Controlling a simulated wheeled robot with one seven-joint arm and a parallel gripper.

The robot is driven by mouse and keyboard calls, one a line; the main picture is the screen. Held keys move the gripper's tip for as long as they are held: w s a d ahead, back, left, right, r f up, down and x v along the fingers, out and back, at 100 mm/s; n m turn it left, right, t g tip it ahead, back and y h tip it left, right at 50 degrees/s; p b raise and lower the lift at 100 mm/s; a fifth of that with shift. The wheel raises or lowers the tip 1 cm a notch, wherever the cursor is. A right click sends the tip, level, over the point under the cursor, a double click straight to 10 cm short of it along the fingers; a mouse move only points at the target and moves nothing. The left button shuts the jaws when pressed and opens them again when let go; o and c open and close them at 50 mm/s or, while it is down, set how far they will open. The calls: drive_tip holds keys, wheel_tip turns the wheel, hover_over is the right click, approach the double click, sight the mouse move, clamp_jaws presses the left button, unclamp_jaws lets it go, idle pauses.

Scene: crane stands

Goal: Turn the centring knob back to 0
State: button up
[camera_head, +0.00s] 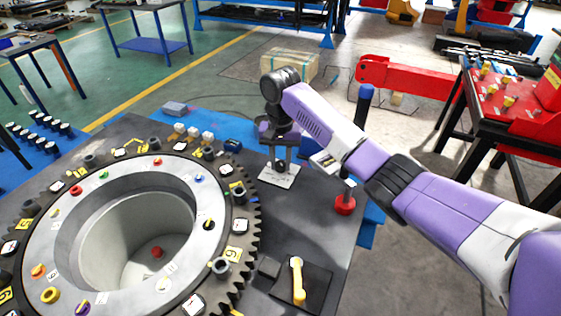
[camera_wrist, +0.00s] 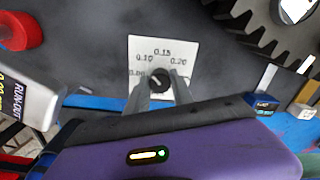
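The centring knob (camera_wrist: 160,79) is a small dark round knob on a white dial plate (camera_wrist: 180,48) in the wrist view. The plate reads 0.10, 0.15 and 0.20; a further label at its left is too small to read surely. A pale mark shows on the knob, but its exact reading is unclear. My gripper (camera_wrist: 161,83) has its two grey fingers apart, one on each side of the knob; I see no clear contact. In the head view my gripper (camera_head: 279,155) points down over the plate (camera_head: 280,178), largely hiding the knob.
A large toothed ring (camera_head: 245,245) stands left of the plate. A red-based post with a blue grip (camera_head: 363,105) stands to the right. A yellow handle (camera_head: 298,280) is at the front. A white run-out box (camera_wrist: 28,98) lies close by in the wrist view.

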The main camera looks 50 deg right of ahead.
clamp_jaws()
drive_tip(key=shift+r+p, duration=0.15)
drive_tip(key=shift+p, duration=0.25)
drive_tip(key=shift+r+n+p, duration=0.1)
drive_tip(key=shift+n+p, duration=0.9)
drive_tip(key=shift+n, duration=0.1)
drive_tip(key=n+p, duration=0.2)
drive_tip(key=n, duration=0.1)
drive_tip(key=shift+f+n+p, duration=0.2)
drive_tip(key=shift+n+p, duration=0.65)
drive_tip(key=shift+n, duration=1.05)
drive_tip(key=o, duration=0.9)
unclamp_jaws()
drive_tip(key=shift+c, duration=0.2)
